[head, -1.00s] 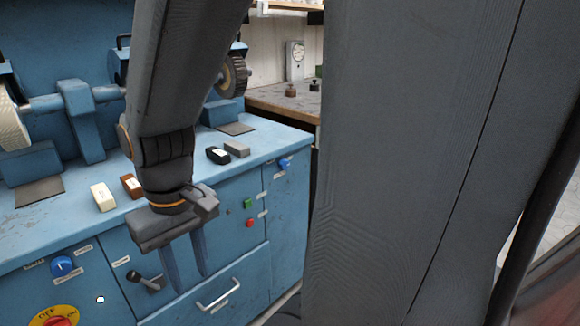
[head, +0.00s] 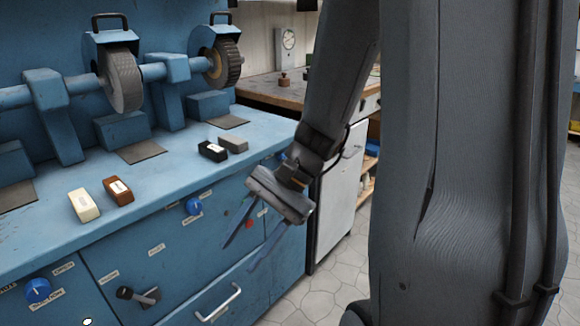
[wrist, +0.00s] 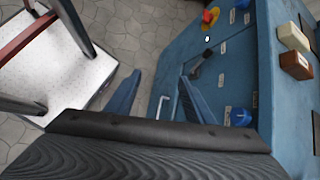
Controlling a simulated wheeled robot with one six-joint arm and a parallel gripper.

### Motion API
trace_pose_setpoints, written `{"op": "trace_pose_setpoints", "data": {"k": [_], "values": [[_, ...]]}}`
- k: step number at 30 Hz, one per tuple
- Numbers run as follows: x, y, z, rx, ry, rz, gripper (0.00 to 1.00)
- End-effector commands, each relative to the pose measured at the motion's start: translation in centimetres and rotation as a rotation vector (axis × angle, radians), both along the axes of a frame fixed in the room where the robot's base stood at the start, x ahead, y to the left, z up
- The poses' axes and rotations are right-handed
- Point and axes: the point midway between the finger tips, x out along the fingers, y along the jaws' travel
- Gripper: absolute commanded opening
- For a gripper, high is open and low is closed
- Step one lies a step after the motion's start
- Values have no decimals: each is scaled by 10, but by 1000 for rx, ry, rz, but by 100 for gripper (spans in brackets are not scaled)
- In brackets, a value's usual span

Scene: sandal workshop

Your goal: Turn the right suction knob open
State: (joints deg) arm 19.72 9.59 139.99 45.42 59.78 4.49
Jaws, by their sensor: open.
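One is at the lower left (head: 38,290) and one is near the middle (head: 193,206). A third, at the right end (head: 283,157), is mostly hidden behind my wrist. I cannot tell from the labels which is the right suction knob. My gripper (head: 238,258) is open and empty, in front of the panel and right of the middle knob, fingers pointing down. In the wrist view, the middle knob (wrist: 238,117) is right of both fingers, apart from them.
A black lever (head: 138,295) and a drawer handle (head: 217,302) stick out below the knobs. Cream (head: 83,205), brown (head: 118,190) and black (head: 212,150) blocks lie on the top. A white cabinet (head: 337,200) stands beyond. A white-topped stand (wrist: 60,75) is left in the wrist view.

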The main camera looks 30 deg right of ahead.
Motion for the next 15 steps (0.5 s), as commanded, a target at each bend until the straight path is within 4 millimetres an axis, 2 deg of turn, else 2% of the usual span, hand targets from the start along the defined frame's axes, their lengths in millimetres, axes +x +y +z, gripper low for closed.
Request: {"op": "trace_pose_setpoints", "data": {"k": [1,5,8,9,12,15], "values": [[21,-6,-5,99,40,-144,48],[85,-35,-2,362,91,-502,48],[132,-82,-1,561,93,-767,48],[148,-105,-1,633,84,-864,48],[176,-165,-4,793,47,-1077,48],[190,-218,-8,910,-1,-1234,48]]}}
